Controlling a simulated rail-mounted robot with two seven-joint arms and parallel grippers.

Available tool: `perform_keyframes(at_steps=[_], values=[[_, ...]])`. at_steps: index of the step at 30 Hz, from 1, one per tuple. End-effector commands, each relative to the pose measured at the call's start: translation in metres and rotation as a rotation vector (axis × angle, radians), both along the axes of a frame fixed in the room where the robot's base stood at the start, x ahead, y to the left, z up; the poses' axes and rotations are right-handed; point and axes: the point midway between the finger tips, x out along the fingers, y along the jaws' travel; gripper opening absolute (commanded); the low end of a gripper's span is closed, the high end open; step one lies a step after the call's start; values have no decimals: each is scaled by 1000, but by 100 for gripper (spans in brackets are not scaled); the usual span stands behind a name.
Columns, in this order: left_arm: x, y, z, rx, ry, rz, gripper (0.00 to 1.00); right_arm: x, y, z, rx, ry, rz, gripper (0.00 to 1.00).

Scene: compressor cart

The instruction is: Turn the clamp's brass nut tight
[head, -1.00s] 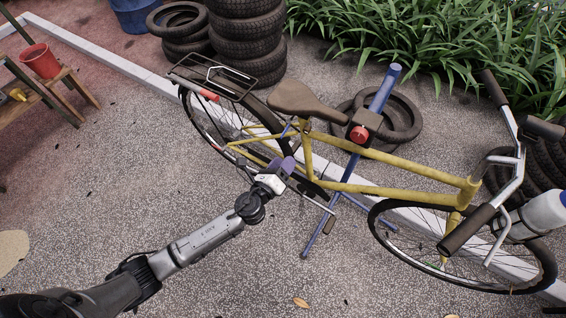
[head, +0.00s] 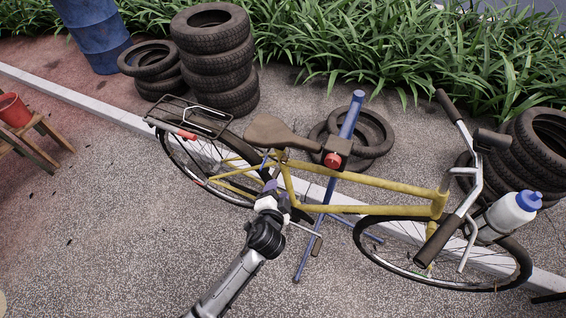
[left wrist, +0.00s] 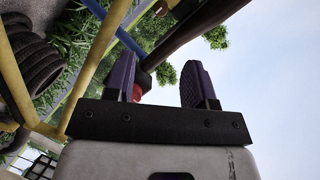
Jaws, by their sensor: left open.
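I cannot make out a brass nut. My left gripper (head: 269,189) has purple fingers and is below the saddle, left of and lower than the clamp in the head view. In the left wrist view the fingers (left wrist: 160,78) are open and apart, with nothing seen gripped. A red part (left wrist: 141,84) shows beyond them, partly hidden by the left finger. My right gripper is not in view.
The saddle (head: 268,130) and rear rack (head: 190,117) lie left of the clamp, the handlebar (head: 468,187) and a white bottle (head: 507,213) right. Stacked tires (head: 213,62), a blue barrel (head: 92,35) and plants stand behind. The pavement at front left is clear.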

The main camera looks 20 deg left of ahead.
Motion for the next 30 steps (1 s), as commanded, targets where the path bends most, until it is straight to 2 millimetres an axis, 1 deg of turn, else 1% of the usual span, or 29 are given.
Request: perform_keyframes(at_steps=[5, 8, 11, 21, 27, 30], values=[[2, 2, -2, -87, -14, 32, 50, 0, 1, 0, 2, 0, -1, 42], [9, 3, -4, -98, -16, 35, 50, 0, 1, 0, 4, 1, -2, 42], [23, 7, -7, -97, -16, 36, 50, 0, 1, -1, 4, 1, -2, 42], [84, 20, -25, -94, -17, 36, 50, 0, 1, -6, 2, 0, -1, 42], [109, 25, -33, -95, -16, 35, 50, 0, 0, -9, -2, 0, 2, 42], [118, 27, -36, -96, -17, 35, 50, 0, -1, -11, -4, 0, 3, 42]])
